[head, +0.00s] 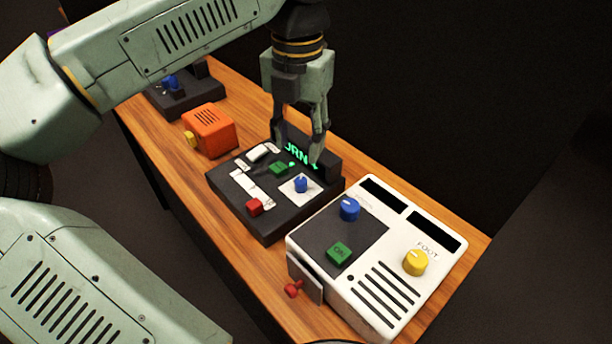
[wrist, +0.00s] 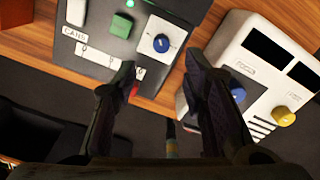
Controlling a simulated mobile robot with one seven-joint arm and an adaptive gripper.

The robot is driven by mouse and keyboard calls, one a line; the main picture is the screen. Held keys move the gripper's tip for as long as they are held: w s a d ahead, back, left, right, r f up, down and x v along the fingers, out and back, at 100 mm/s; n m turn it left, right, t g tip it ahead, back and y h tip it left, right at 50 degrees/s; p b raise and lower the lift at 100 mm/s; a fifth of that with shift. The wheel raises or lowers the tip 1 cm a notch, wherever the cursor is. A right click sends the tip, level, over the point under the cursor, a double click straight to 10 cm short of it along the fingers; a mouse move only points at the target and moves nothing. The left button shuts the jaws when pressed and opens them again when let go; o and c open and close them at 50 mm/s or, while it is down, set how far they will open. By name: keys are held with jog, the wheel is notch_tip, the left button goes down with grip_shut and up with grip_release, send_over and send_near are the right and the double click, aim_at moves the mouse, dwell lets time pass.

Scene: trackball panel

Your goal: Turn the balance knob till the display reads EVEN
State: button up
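My gripper (head: 297,143) is open and empty above the dark panel (head: 228,192), near its display; it also shows in the wrist view (wrist: 160,68). On the panel, a blue knob (head: 301,185) with a pale pointer line sits on a white square plate; in the wrist view this knob (wrist: 161,43) lies beyond my fingertips, apart from them. The panel's display (head: 297,153) shows green letters, "URN" and a further mark, partly hidden by my fingers. I cannot read which knob is labelled balance.
The dark panel has a green button (head: 279,168), a red button (head: 255,207) and white labels. A white console (head: 361,293) stands at its right with a blue knob (head: 349,209), a yellow knob (head: 415,262) and blank displays. An orange box (head: 210,131) stands at left on the wooden table (head: 158,130).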

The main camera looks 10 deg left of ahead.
aim_at(301, 180)
notch_tip(301, 180, down, 9)
jog(key=b, duration=0.5)
jog(key=shift+d, duration=0.1)
jog(key=shift+r, duration=0.1)
jog(key=shift+c, duration=0.3)
grip_shut()
